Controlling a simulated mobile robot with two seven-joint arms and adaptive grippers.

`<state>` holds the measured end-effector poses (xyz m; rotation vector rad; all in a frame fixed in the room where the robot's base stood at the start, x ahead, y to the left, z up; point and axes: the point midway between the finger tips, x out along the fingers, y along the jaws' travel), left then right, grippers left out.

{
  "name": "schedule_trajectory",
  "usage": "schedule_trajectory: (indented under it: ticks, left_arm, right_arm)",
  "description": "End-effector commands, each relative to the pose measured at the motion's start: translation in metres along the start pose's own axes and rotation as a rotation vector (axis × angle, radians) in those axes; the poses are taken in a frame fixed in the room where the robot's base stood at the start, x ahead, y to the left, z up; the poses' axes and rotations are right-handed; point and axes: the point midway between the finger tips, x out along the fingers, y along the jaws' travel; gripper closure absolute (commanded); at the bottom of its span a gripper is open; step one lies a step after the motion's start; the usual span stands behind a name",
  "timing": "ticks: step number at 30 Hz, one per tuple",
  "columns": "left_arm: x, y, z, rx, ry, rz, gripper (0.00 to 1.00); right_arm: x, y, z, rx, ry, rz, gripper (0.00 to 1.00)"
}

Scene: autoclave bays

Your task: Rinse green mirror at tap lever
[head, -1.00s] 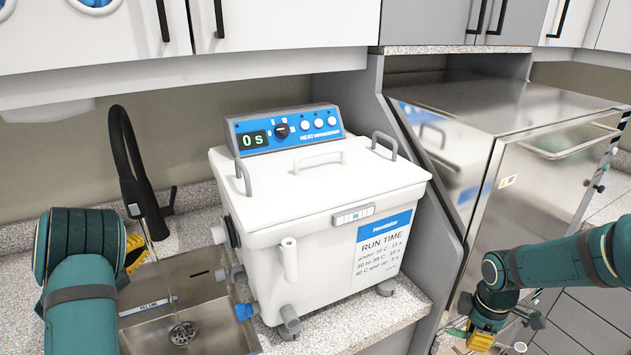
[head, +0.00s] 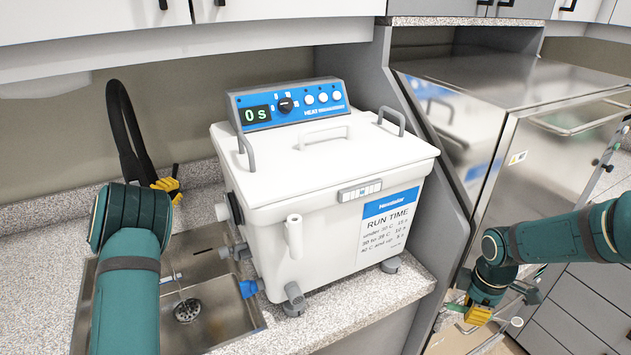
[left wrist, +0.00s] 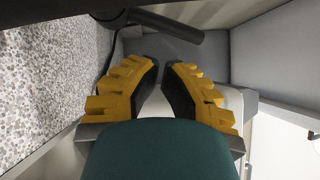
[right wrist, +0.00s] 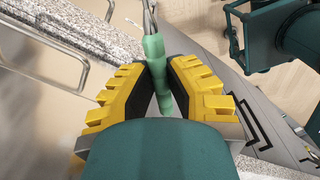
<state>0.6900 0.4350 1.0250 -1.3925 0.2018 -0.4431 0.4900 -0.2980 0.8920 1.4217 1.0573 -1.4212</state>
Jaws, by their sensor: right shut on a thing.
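The green mirror (right wrist: 155,52) is between the right gripper's fingertips in the right wrist view, its metal stem toward the top; its mirror end is unclear. My right gripper (right wrist: 163,68) is shut on its green handle. The right gripper (head: 478,314) is low at the right in the head view, in front of the steel cabinet. My left gripper (head: 166,188) is beside the black tap (head: 124,125), by the small dark lever (head: 175,170). In the left wrist view the left gripper (left wrist: 162,64) has a narrow empty gap between its tips. My left arm hides the spout end.
The steel sink (head: 225,315) lies below the left arm. A white heated bath (head: 330,215) with a blue panel reading 0 s stands right of it. A steel cabinet (head: 540,150) is at the right. Wall cupboards (head: 280,22) hang overhead.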

Motion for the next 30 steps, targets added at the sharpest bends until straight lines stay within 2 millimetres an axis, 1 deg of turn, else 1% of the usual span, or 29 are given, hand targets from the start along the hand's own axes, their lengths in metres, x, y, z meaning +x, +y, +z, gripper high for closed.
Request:
schedule_trajectory:
  ticks: [6,19,23,27,30]
  left_arm:
    - [0.011,0.001,0.012,0.002,0.001,0.001,1.0]
    - [0.013,0.0,0.014,-0.001,0.001,0.001,1.0]
    - [0.015,-0.006,0.017,-0.048,0.0,0.031,1.0]
    - [0.018,-0.01,0.022,-0.146,0.0,0.097,1.0]
    - [0.018,-0.005,0.02,-0.141,0.001,0.095,1.0]
  right_arm:
    - [0.002,0.0,0.0,0.0,0.0,0.0,1.0]
    - [0.002,0.0,0.0,0.0,0.0,0.0,1.0]
    - [-0.006,0.0,0.0,0.0,0.0,0.0,1.0]
    - [-0.02,0.0,0.0,0.0,0.0,0.0,1.0]
    - [-0.015,0.0,0.0,0.0,0.0,0.0,1.0]
